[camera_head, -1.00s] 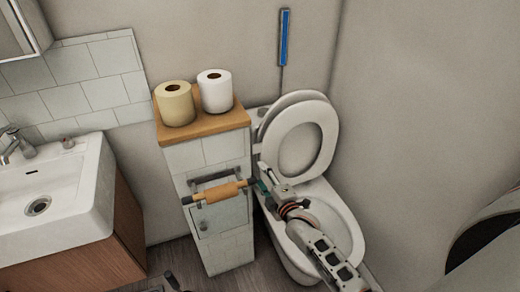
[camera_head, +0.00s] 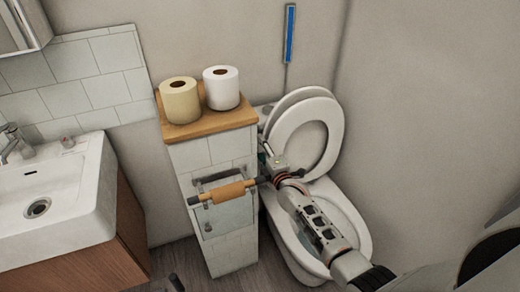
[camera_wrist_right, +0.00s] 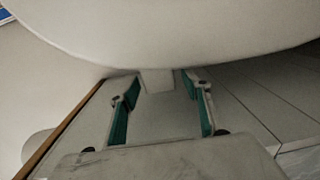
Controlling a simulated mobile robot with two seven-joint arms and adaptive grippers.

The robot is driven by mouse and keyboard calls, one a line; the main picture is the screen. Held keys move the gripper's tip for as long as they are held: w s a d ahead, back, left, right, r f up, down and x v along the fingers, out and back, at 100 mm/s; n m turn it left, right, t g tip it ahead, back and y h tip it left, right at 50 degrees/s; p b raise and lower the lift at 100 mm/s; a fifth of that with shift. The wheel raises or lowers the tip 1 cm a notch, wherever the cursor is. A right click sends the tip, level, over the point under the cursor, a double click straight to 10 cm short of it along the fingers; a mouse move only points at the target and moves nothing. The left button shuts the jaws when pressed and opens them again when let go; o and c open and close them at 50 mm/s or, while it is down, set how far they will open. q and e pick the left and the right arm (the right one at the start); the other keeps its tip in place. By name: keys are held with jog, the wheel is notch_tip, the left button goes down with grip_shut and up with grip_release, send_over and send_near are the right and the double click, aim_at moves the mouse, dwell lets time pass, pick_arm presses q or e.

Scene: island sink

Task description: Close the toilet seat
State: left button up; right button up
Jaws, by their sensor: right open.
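The toilet (camera_head: 355,222) stands right of the tiled half wall, with its bowl open. The toilet seat (camera_head: 328,112) is raised, a white ring leaning back, with the lid (camera_head: 283,106) upright behind it. My right gripper (camera_head: 267,155) is beside the lower left of the raised seat, between it and the half wall. In the right wrist view its green-padded fingers (camera_wrist_right: 160,108) are apart with nothing gripped. A broad white curved surface, apparently the seat (camera_wrist_right: 170,35), fills the top of that view, close to the fingertips. My left gripper is not clearly visible.
The half wall (camera_head: 210,153) carries two paper rolls (camera_head: 222,88) on a wooden top. A roll holder (camera_head: 225,192) juts out near my right arm. A sink (camera_head: 60,200) stands left.

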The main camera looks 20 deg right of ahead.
pick_arm(q)
jog(key=shift+w+a, duration=0.15)
jog(key=shift+w, duration=0.05)
pick_arm(e)
jog(key=shift+w, duration=0.2)
pick_arm(q)
jog(key=shift+r, duration=0.1)
